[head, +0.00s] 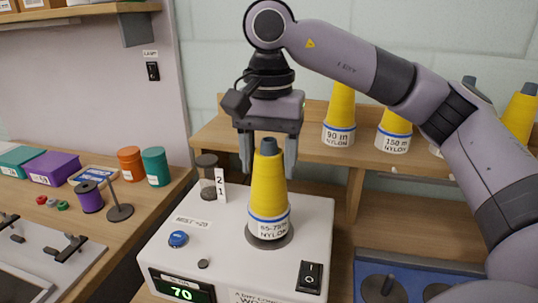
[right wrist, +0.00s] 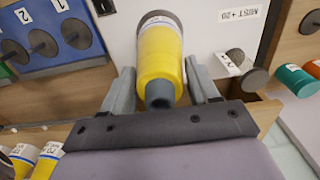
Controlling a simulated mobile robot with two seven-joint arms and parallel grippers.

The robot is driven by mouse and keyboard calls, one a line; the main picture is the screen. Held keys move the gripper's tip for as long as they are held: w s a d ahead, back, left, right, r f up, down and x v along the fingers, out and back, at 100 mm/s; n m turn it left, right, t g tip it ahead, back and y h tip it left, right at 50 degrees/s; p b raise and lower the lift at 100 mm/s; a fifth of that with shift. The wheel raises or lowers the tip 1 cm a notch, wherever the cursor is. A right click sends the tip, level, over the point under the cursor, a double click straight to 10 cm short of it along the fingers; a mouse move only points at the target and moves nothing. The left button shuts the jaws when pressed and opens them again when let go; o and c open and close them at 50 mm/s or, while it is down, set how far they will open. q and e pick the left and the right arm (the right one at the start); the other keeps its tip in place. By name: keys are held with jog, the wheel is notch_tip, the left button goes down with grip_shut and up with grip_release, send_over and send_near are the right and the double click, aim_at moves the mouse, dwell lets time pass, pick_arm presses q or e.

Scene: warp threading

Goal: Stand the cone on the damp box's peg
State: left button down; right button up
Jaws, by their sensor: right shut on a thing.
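The yellow cone (head: 268,190), with a grey tip and a white label reading 65-75% nylon, is upright on the dark round base on the white damp box (head: 215,268). The peg is hidden by the cone. My right gripper (head: 268,168) is above the box, pointing down, shut on the cone's upper part with one finger on each side. In the right wrist view the cone (right wrist: 162,62) lies between the two fingers, its grey tip towards the palm. My left gripper is not in view.
The box carries a blue knob (head: 178,239), a black switch (head: 311,277) and a display (head: 182,290) reading 70. A capped clear cylinder (head: 207,178) stands at its back left. More yellow cones (head: 340,115) stand on the shelf behind. Spools and bins fill the left bench.

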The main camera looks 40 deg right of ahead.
jog(key=shift+f, duration=0.25)
dwell(0.3)
jog(key=shift+f+b, duration=0.45)
jog(key=shift+b, duration=0.05)
jog(key=o, duration=1)
jog(key=shift+c, duration=0.2)
notch_tip(320, 180, up, 7)
jog(key=p, duration=0.2)
jog(key=shift+r, duration=0.15)
